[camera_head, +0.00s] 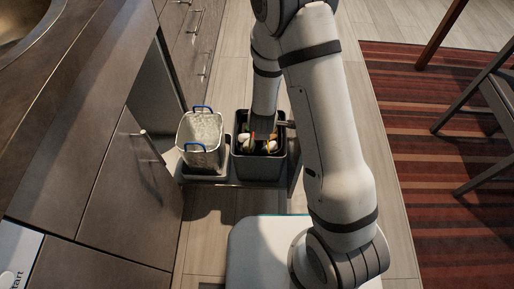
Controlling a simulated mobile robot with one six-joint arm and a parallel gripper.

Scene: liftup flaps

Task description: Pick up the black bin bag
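A dark bin (258,168) stands on the pulled-out drawer, with a black inside and several small pieces of waste (270,144) in it, white, green and orange. I cannot clearly tell a separate black bin bag from the dark bin. My gripper (263,137) reaches down from above to the bin's opening, at or just inside its rim. The fingers are dark and small against the black inside, so I cannot see whether they are apart or closed on anything.
A pale bin with blue handles (202,140) stands left of the dark one on the same pull-out drawer (212,180). Brown cabinets (125,190) line the left. A striped red rug (425,140) with table and chair legs is at the right. Wooden floor lies between.

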